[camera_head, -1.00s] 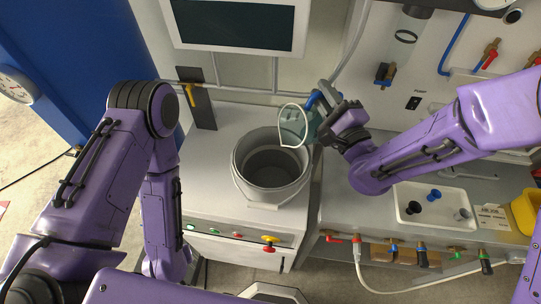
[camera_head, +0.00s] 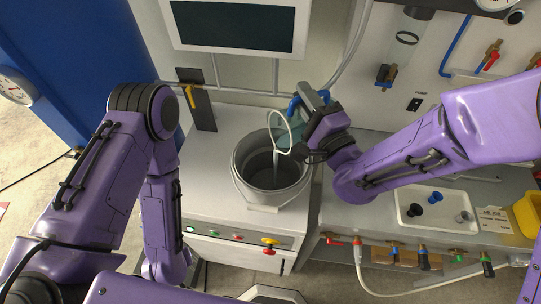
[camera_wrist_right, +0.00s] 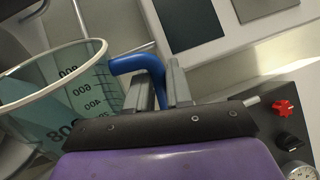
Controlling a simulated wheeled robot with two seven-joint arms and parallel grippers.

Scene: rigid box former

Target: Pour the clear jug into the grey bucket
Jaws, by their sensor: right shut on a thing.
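The clear jug (camera_head: 296,127) has a white rim and a blue handle (camera_head: 296,102). It is tipped steeply, its mouth facing left and down over the grey bucket (camera_head: 244,186). A thin pale stream falls from its lip into the bucket. In the right wrist view the jug (camera_wrist_right: 97,88) shows dark volume marks and bluish liquid. My right gripper (camera_head: 318,110) is shut on the blue handle, which also shows between the fingers in the right wrist view (camera_wrist_right: 150,68). The bucket stands open and upright. My left arm is folded at the left; its gripper is out of sight.
The bucket stands on a pale machine top (camera_head: 212,160) with buttons and a red-yellow knob (camera_head: 270,241) on its front. A screen (camera_head: 240,25) is behind. A white tray (camera_head: 424,207) with small parts and a yellow bin (camera_head: 527,213) are at the right.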

